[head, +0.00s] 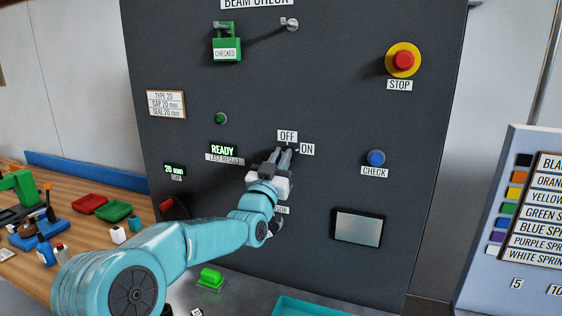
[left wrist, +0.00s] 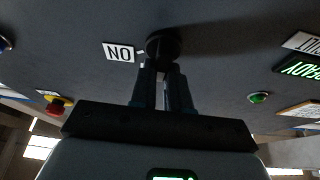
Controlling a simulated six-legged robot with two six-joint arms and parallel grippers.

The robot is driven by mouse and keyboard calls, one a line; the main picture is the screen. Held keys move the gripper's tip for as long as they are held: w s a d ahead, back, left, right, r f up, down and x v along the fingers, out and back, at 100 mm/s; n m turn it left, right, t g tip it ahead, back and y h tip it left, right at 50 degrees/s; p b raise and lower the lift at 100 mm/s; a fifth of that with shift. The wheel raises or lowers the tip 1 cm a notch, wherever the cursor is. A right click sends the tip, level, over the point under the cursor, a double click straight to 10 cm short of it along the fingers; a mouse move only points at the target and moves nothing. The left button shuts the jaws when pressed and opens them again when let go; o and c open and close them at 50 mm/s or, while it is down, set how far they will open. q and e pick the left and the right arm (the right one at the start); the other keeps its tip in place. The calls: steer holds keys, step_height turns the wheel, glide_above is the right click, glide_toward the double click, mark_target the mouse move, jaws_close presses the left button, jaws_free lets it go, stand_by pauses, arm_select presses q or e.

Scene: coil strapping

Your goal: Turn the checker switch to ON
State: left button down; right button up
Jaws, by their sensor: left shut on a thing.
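The checker switch is a round black knob (left wrist: 165,43) on the dark panel, seen in the left wrist view. The ON label (head: 307,150) is to its right in the head view, and the OFF label (head: 287,136) is just above it. The ON label also shows upside down in the left wrist view (left wrist: 119,52). My left gripper (head: 284,155) is shut on the knob, its fingers pointing into the panel. The gripper mostly hides the knob in the head view, and I cannot tell which mark it points at. My right gripper is not in view.
A READY display (head: 223,150) is left of the switch and a blue CHECK button (head: 376,158) right of it. A red STOP button (head: 403,60) is upper right. A green padlock (head: 227,47) hangs upper left. A wooden bench (head: 90,232) with trays is at left.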

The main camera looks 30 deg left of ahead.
arm_select(q)
steer(key=m+h+b, duration=0.1)
steer(key=m+h, duration=0.1)
steer(key=m, duration=0.2)
steer(key=m+h, duration=0.2)
steer(key=m, duration=0.3)
steer(key=m+g+h+b, duration=0.1)
steer(key=m+h, duration=0.1)
steer(key=m, duration=0.2)
steer(key=shift+d+m+h+b, duration=0.2)
steer(key=shift+m+h+b, duration=0.15)
steer(key=shift+m+h, duration=0.05)
steer(key=shift+f+m+g+p, duration=0.1)
steer(key=shift+m+g+p, duration=0.3)
steer(key=shift+m, duration=0.5)
steer(key=c, duration=1.1)
jaws_free()
steer(key=shift+d, duration=0.1)
